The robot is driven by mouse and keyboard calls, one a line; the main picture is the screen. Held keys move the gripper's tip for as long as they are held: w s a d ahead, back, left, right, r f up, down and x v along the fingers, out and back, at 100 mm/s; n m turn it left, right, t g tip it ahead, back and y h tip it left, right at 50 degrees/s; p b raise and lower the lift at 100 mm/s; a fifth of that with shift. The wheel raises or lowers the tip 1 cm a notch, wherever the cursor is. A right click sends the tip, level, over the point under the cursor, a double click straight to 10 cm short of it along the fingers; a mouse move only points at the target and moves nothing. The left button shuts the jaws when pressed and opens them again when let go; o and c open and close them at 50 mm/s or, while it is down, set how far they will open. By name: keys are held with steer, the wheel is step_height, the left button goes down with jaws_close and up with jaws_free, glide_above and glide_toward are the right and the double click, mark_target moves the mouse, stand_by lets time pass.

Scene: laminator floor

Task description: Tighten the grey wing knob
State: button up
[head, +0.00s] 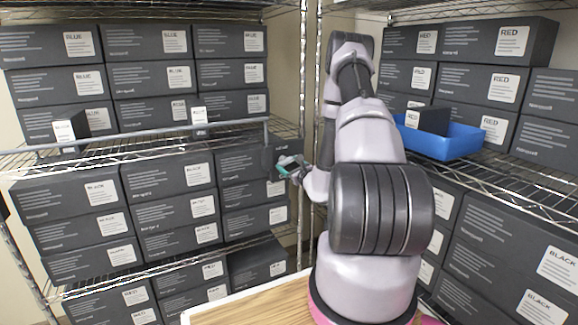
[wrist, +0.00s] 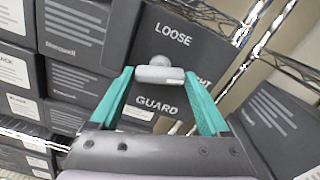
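In the wrist view the grey wing knob (wrist: 160,74) sits on a dark panel (wrist: 178,42). Its wing lies nearly level across the picture, with a rounded end above it. The panel reads LOOSE above the knob and GUARD below. A word to the right is partly hidden behind a finger; "GHT" shows. My gripper (wrist: 160,77) has its two teal fingers apart, one at each end of the wing. Any gap there is very small, and I cannot tell whether they touch. In the head view my gripper (head: 290,167) is at the dark panel (head: 268,160); the knob is hidden there.
A grey rail (head: 150,133) runs along the left wire shelf. Black boxes (head: 150,43) fill the racks around the arm. A blue bin (head: 445,143) holding a box stands on the right shelf. A wooden surface (head: 260,306) is below the arm.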

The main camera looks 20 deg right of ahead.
steer(key=shift+m, duration=1.8)
steer(key=o, duration=1.2)
steer(key=s, duration=1)
steer(key=shift+s+d, duration=0.15)
steer(key=shift+s, duration=0.25)
